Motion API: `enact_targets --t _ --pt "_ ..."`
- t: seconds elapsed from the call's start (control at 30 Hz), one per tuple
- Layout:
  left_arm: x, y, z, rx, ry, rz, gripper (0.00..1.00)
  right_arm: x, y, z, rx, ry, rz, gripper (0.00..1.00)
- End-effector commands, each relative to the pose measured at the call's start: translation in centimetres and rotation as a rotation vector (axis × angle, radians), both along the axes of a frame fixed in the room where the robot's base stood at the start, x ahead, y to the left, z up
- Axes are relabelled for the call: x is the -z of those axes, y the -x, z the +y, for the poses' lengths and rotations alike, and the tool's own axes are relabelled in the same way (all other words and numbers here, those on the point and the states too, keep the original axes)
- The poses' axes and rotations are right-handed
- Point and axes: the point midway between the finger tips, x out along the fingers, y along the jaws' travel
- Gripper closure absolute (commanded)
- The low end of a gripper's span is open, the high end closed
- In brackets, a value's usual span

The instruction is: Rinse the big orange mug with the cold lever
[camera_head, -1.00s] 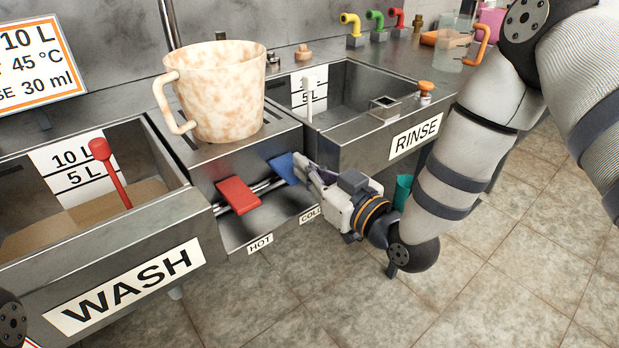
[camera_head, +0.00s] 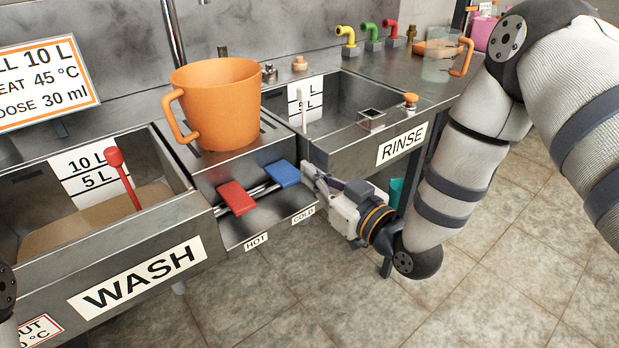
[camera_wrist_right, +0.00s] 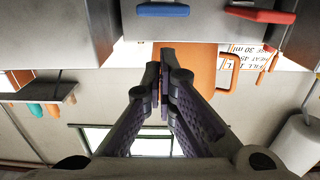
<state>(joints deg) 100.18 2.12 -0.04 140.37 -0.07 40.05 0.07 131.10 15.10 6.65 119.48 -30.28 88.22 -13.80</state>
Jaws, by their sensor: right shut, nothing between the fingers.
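The big orange mug (camera_head: 222,105) stands upright on the ledge between the two basins, its handle to the left. Its outside is plain, even orange; its inside bottom is hidden. Below it, the blue cold lever (camera_head: 283,174) sits right of the red hot lever (camera_head: 237,198). My right gripper (camera_head: 312,174) is shut and empty, just right of the blue lever and apart from it. The right wrist view shows the shut fingers (camera_wrist_right: 165,62), the blue lever (camera_wrist_right: 163,9) and part of the mug (camera_wrist_right: 203,62). My left gripper is out of view.
The wash basin (camera_head: 110,262) with a red-handled tool (camera_head: 122,175) is at left. The rinse basin (camera_head: 345,158) is at right, with an orange-knobbed plug (camera_head: 410,102) on its edge. Coloured taps (camera_head: 371,38) stand behind. Open floor (camera_head: 300,300) lies in front.

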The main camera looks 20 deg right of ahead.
Motion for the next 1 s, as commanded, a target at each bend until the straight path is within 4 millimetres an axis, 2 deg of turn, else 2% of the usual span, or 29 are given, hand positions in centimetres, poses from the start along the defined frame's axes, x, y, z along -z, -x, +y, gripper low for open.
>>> enact_targets --t 0.03,0.2,0.33,0.5,0.9,0.97,1.0 --pt "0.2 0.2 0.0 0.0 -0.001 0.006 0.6 1.0 1.2 -0.4 0.0 0.0 0.016 1.0" --pt "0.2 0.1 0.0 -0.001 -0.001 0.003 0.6 1.7 4.7 -1.6 -0.001 0.0 0.015 1.0" --pt "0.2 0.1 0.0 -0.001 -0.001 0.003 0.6 1.9 6.4 -2.3 0.0 -0.001 0.013 1.0" --pt "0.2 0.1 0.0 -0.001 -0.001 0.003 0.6 2.0 7.2 -2.6 -0.001 0.001 0.01 1.0" --pt "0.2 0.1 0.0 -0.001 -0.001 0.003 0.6 2.0 7.2 -2.6 -0.001 0.0 0.011 1.0" --pt "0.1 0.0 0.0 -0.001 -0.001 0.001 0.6 2.7 7.4 -2.5 -0.002 0.005 0.04 1.0" --pt "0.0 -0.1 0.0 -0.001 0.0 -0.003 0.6 3.9 7.9 -2.3 -0.001 0.014 0.094 1.0"
